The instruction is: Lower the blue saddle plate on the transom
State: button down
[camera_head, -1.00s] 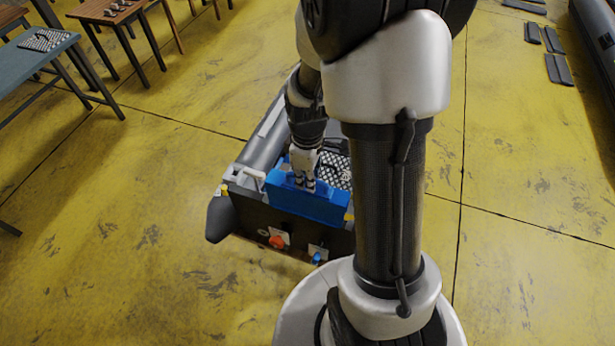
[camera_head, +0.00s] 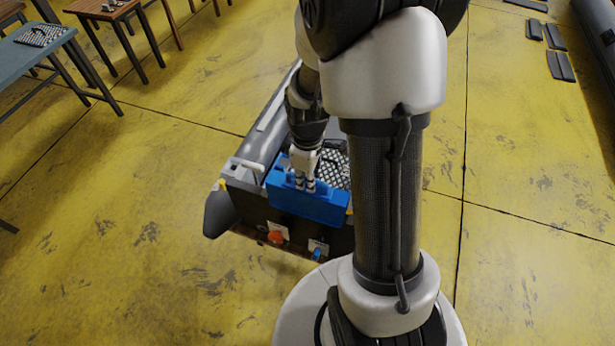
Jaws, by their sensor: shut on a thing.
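The blue saddle plate (camera_head: 318,207) is at the top of the dark transom (camera_head: 250,207) of a grey inflatable boat (camera_head: 262,137). My gripper (camera_head: 304,187) points down and is shut on the plate's upper part. The plate looks about level and covers part of the transom's top edge. I cannot tell whether it rests on the edge or hangs just above it. My arm hides much of the boat's right side.
An orange knob (camera_head: 276,237) and a small blue fitting (camera_head: 316,254) are low on the transom. A white handle (camera_head: 247,165) stands left of the plate. Tables (camera_head: 50,55) stand far left; yellow floor (camera_head: 130,220) is clear between.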

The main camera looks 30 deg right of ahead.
aim_at(308, 199)
jog(key=shift+f+b, duration=2.65)
jog(key=shift+f, duration=0.75)
jog(key=shift+f+b, duration=1.15)
jog(key=shift+f, duration=0.3)
jog(key=c, duration=1.6)
grip_release()
jog(key=shift+o, duration=0.2)
jog(key=shift+r, duration=0.1)
